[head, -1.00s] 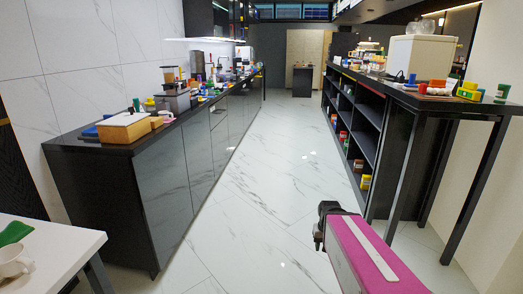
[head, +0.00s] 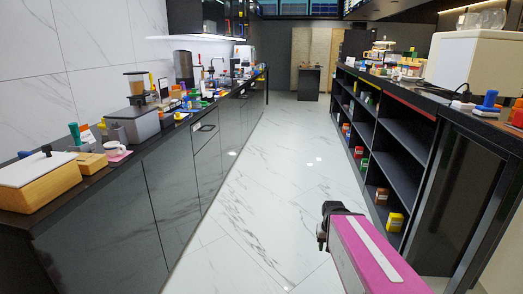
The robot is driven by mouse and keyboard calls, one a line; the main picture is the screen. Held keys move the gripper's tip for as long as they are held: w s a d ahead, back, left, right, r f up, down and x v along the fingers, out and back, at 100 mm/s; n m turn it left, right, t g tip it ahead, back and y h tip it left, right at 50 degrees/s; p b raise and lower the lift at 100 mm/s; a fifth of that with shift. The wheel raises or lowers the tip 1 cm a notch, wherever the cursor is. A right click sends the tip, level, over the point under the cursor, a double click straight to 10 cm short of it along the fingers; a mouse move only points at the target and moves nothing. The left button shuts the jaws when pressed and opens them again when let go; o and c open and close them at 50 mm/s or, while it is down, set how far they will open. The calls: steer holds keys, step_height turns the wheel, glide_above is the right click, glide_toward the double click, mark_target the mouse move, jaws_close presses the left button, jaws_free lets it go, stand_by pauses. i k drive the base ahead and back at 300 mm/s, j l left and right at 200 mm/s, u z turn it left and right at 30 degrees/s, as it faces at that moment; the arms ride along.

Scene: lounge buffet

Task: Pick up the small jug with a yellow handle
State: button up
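I cannot make out a small jug with a yellow handle; the things on the counters are small and crowded. My gripper (head: 338,212) is at the lower middle, at the end of my pink arm, above the aisle floor and far from both counters. It looks dark and is seen from behind, so its fingers cannot be judged. A small white cup (head: 112,147) stands on a pink mat on the left counter; no yellow handle shows on it.
The left counter (head: 100,190) bears a wooden box with a white lid (head: 40,185), a grinder (head: 136,90) and many small items. The right shelf unit (head: 405,150) holds colored jars, with a white appliance (head: 475,65) on top. The marble aisle (head: 270,170) between is clear.

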mark_target(187, 106)
steer(key=i, duration=2.65)
steer(key=i+l, duration=0.1)
steer(key=i, duration=2.55)
steer(key=i+u, duration=0.1)
steer(key=u, duration=0.7)
steer(key=i+u, duration=0.15)
steer(key=u, duration=0.7)
steer(key=i+l, duration=0.05)
steer(key=l, duration=0.05)
